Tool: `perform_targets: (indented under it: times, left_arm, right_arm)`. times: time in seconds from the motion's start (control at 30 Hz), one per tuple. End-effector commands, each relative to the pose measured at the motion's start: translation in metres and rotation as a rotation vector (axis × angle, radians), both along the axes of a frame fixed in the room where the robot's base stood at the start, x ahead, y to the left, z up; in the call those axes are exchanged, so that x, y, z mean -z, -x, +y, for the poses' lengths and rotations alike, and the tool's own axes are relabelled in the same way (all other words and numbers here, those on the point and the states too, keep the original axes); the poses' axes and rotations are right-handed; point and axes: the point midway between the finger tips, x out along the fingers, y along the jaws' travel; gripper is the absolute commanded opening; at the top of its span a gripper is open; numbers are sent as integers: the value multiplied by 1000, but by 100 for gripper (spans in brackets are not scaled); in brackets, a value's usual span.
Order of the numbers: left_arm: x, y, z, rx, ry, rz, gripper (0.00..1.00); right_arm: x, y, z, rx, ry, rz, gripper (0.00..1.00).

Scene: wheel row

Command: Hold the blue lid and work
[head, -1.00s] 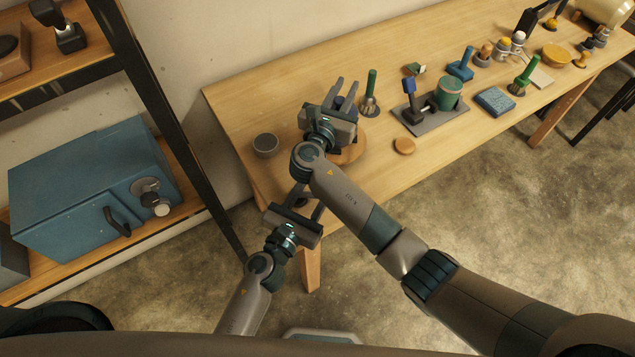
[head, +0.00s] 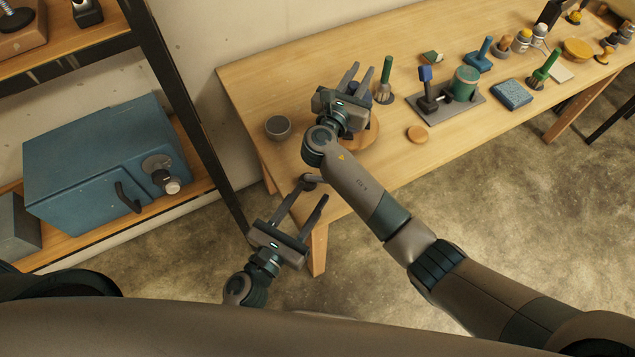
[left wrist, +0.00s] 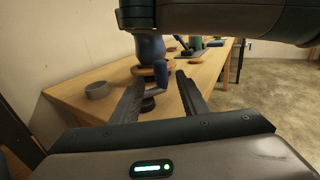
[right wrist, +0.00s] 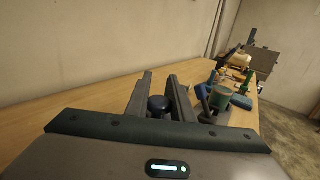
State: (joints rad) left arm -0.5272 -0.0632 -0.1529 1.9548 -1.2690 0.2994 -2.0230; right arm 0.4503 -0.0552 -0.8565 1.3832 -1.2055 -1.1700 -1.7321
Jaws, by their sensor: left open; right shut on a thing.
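My right gripper (head: 358,76) is over the near left part of the table, shut on the blue lid; its dark blue round top (right wrist: 158,103) shows between the fingers in the right wrist view. In the left wrist view a blue rounded body (left wrist: 150,48) stands over a round wooden disc (left wrist: 143,71), and a blue upright piece (left wrist: 162,80) hangs in front. The disc (head: 366,138) is partly hidden by my right arm in the head view. My left gripper (head: 311,190) is open and empty at the table's near left corner, close to a dark round piece (left wrist: 147,104).
A grey bowl (head: 278,128) sits left of the disc. A green-handled brush (head: 387,72) stands behind my right gripper. Rightward are a grey plate (head: 452,112) with a green pot (head: 465,84), a small wooden disc (head: 417,134) and a blue sponge (head: 512,94). A shelf with a blue box (head: 95,160) is left.

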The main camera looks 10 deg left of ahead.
Motion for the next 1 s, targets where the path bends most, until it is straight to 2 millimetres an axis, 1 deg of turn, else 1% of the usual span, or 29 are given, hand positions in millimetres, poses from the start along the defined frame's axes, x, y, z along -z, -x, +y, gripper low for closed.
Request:
perform_targets:
  times: [0.03, 0.2, 0.33, 0.57, 0.6, 0.67, 0.7, 0.73, 0.77, 0.87, 1.0]
  left_arm:
    - [1, 7, 2, -1, 2, 3, 40]
    - [0, 20, 8, -1, 1, 2, 40]
    - [0, 24, 10, 0, 1, -1, 40]
    - [0, 24, 10, 0, 1, -1, 40]
    - [0, 24, 10, 0, 1, -1, 36]
    - [0, 24, 10, 1, 2, 0, 21]
    - [0, 24, 10, 3, 4, 1, 12]
    - [0, 24, 10, 5, 7, 1, 5]
    - [0, 24, 10, 8, 12, 3, 0]
    - [1, 24, 10, 26, 40, 10, 0]
    - [3, 23, 10, 77, 123, 38, 0]
  right_arm:
    - [0, 0, 0, 0, 0, 0, 0]
    - [0, 0, 0, 0, 0, 0, 0]
    - [0, 0, 0, 0, 0, 0, 0]
    - [0, 0, 0, 0, 0, 0, 0]
    - [0, 0, 0, 0, 0, 0, 0]
    - [0, 0, 0, 0, 0, 0, 0]
    - [0, 0, 0, 0, 0, 0, 0]
    - [0, 0, 0, 0, 0, 0, 0]
    - [0, 0, 0, 0, 0, 0, 0]
    - [0, 0, 0, 0, 0, 0, 0]
    - [0, 0, 0, 0, 0, 0, 0]
